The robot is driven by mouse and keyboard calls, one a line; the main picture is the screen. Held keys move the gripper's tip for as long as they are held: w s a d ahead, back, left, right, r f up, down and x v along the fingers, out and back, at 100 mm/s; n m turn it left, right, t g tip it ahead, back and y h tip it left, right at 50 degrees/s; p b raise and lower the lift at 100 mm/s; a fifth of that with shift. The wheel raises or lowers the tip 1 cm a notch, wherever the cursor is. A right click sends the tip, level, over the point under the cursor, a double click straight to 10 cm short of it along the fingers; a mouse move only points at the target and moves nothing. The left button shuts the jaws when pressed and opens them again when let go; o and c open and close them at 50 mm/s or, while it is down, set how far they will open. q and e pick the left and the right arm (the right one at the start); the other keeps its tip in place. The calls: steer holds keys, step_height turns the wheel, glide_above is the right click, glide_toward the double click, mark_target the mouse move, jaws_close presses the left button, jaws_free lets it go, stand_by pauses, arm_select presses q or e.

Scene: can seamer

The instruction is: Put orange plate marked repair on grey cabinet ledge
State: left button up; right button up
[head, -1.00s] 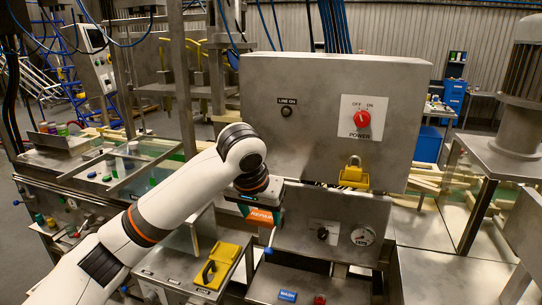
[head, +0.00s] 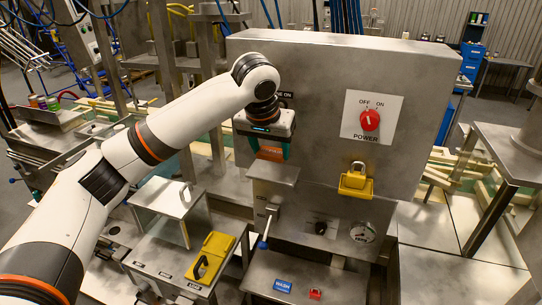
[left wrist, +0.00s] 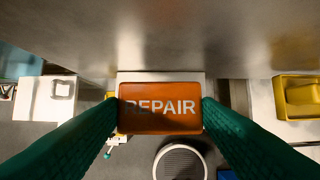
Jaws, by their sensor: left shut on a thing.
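The orange plate (head: 270,154) is held in my left gripper (head: 268,147), in front of the big grey cabinet (head: 310,120). In the left wrist view the plate (left wrist: 160,118) faces the camera with "REPAIR" readable, pinched at both ends by the green fingers. The grey ledge (head: 275,173) juts from the cabinet front just below the plate in the head view. In the left wrist view a pale strip of it (left wrist: 160,76) shows beyond the plate's top edge. The plate hides much of the ledge there, and I cannot tell whether they touch. My right gripper is not in view.
A red power knob (head: 370,120) and a yellow padlock (head: 357,180) are on the cabinet front, right of the plate. A gauge (head: 362,233) sits lower. A yellow lockout piece (head: 211,257) lies on the panel at lower left. A white stand (head: 165,195) is beside it.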

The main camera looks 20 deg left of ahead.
mark_target(271, 159)
arm_select(q)
steer(key=p+x, duration=0.1)
steer(key=x, duration=0.1)
steer(key=shift+w+f, duration=0.1)
steer(key=shift+f, duration=0.25)
steer(key=shift+x, duration=1)
steer(key=shift+s+f, duration=0.1)
steer(key=shift+s, duration=0.4)
steer(key=o, duration=0.9)
steer(key=shift+w+f, duration=0.1)
steer(key=shift+o, duration=0.2)
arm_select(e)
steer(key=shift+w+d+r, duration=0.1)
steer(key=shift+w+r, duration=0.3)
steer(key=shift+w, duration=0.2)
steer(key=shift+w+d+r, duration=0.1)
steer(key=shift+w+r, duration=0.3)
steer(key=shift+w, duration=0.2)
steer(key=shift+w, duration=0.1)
